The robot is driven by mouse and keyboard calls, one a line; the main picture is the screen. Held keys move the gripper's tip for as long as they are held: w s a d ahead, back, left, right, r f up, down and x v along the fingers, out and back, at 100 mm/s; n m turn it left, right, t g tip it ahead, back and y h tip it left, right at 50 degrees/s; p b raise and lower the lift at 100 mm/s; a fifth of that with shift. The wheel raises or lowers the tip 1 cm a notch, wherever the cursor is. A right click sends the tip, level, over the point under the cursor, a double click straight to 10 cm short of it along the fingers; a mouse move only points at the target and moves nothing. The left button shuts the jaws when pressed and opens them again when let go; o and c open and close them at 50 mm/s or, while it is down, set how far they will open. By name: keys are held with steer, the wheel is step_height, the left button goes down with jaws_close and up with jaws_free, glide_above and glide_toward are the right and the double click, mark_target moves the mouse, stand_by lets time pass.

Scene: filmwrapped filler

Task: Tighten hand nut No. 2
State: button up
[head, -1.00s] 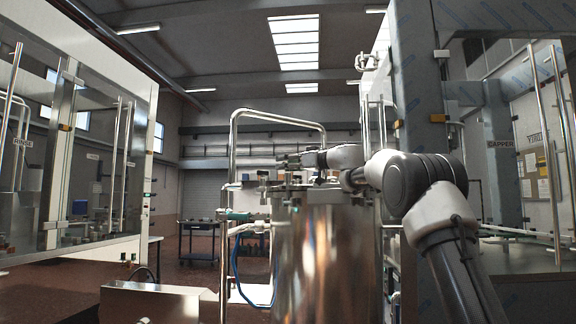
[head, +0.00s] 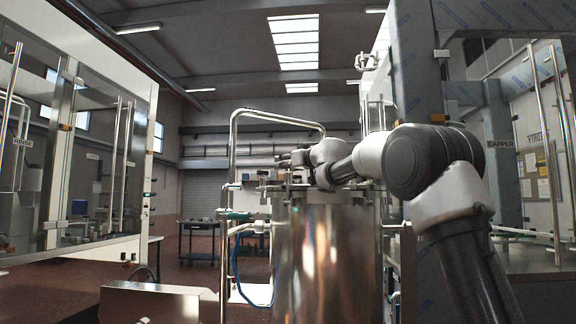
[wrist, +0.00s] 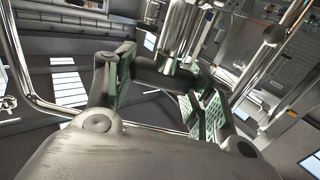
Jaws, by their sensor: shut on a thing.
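A shiny steel tank (head: 328,255) stands in the middle of the head view, with clamps and fittings around its lid. My gripper (head: 287,160) is over the lid at the tank's top; it is small and partly hidden by my wrist there. In the wrist view my gripper (wrist: 160,90) has its two green-padded fingers on either side of a dark bar-like piece under a bright metal post, which I take for a hand nut (wrist: 158,74). The fingers are shut on it. No number is readable on it, and the other hand nuts cannot be told apart.
A bent steel pipe (head: 232,150) rises beside the tank at left. Glass-fronted machines stand at both sides. A dark cart (head: 198,240) stands behind on open floor.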

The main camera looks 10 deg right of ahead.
steer(key=shift+m+t+h, duration=0.3)
steer(key=shift+m+h, duration=0.4)
steer(key=shift+h, duration=0.4)
steer(key=o, duration=1)
steer(key=shift+o, duration=0.2)
steer(key=shift+s, duration=0.1)
steer(key=v, duration=1.1)
steer(key=shift+s, duration=0.4)
steer(key=shift+d, duration=0.15)
